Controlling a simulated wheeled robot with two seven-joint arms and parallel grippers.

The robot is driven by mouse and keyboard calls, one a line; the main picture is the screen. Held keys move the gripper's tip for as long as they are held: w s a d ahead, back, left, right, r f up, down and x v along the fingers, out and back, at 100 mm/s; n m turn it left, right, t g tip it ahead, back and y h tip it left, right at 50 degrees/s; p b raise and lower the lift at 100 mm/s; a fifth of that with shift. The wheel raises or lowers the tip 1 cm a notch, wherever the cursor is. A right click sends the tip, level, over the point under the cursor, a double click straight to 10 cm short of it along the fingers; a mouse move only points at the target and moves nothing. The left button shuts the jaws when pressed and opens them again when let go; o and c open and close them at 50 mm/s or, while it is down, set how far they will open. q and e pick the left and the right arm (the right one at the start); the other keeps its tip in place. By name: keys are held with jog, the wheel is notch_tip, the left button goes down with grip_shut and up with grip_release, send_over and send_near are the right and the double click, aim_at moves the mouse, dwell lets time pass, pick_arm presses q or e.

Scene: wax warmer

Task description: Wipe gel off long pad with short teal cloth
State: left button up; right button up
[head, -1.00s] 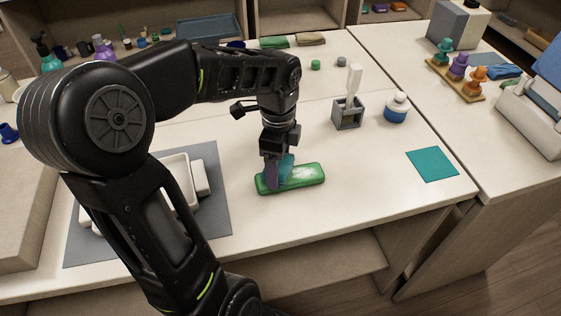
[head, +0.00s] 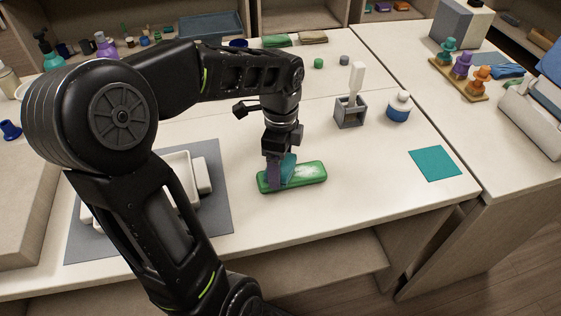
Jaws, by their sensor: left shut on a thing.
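The long green pad (head: 312,175) lies on the table in the middle of the head view. A whitish gel smear shows on its top, right of my gripper. My left gripper (head: 279,176) points down over the left half of the pad. It is shut on a short teal cloth (head: 288,168), which hangs at the pad's top; its lower edge seems to touch the pad. My right gripper is not in view.
A flat teal square (head: 435,163) lies at the table's right. A grey holder (head: 350,113) with a white-handled tool and a blue-and-white jar (head: 398,107) stand behind the pad. A grey mat (head: 216,215) with white trays lies left. The table in front of the pad is clear.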

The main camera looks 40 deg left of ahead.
aim_at(303, 171)
pick_arm(q)
jog(key=shift+f+b, duration=0.4)
jog(key=shift+f, duration=0.2)
dwell(0.6)
jog(key=shift+w, duration=0.1)
jog(key=shift+w+d+p, duration=0.2)
jog(key=shift+w+d, duration=0.65)
jog(key=shift+w, duration=0.3)
jog(key=shift+w+d+p, duration=0.15)
jog(key=shift+w+d, duration=0.65)
jog(key=shift+w, duration=0.35)
jog(key=shift+w+d, duration=0.1)
jog(key=shift+w+d+p, duration=0.15)
jog(key=shift+w+d, duration=0.35)
jog(key=shift+w, duration=0.25)
jog(key=shift+w+d+p, duration=0.2)
jog(key=shift+w+d, duration=0.35)
jog(key=shift+w, duration=0.25)
jog(key=shift+w+d+p, duration=0.15)
jog(key=shift+w+d, duration=0.35)
jog(key=shift+w, duration=0.25)
jog(key=shift+s+a, duration=0.55)
jog(key=shift+s, duration=0.25)
jog(key=shift+s+a, duration=0.55)
jog(key=shift+s, duration=0.3)
jog(key=shift+s+a, duration=0.55)
jog(key=shift+s, duration=0.25)
